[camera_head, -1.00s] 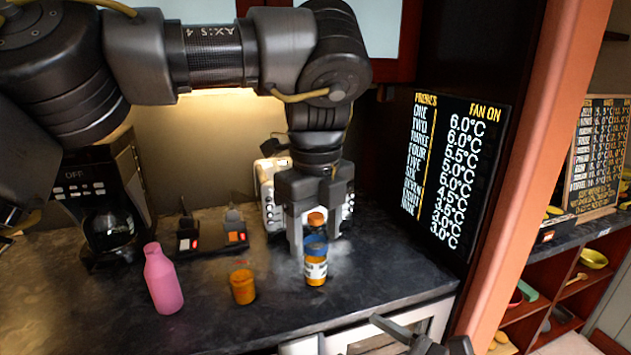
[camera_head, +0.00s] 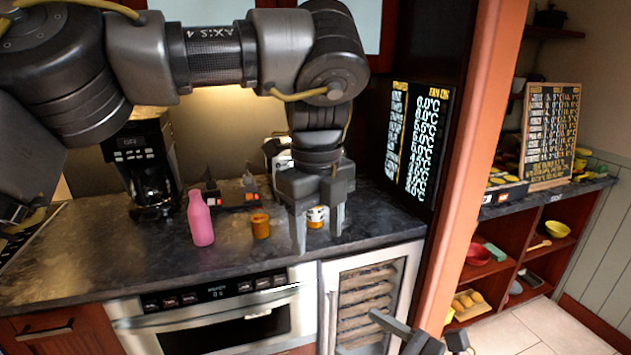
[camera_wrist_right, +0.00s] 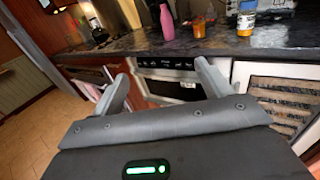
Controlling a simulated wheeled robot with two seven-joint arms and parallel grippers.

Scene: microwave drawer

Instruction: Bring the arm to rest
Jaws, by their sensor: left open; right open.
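My left gripper (camera_head: 318,228) points down over the front of the dark counter (camera_head: 90,245) in the head view. Its two fingers are apart with nothing held between them. A small white-labelled jar (camera_head: 317,216) stands behind the fingers and is partly hidden. My right gripper (camera_head: 421,340) shows only in part at the bottom edge of the head view. In the right wrist view its two fingers (camera_wrist_right: 163,85) are spread and empty, facing the microwave drawer (camera_wrist_right: 172,84) below the counter.
A pink bottle (camera_head: 201,220) and an orange jar (camera_head: 260,226) stand on the counter left of my left gripper. A coffee machine (camera_head: 150,170) is behind them. The microwave drawer front (camera_head: 215,318) and a glass-door cooler (camera_head: 368,297) are below. An orange post (camera_head: 475,170) rises at the right.

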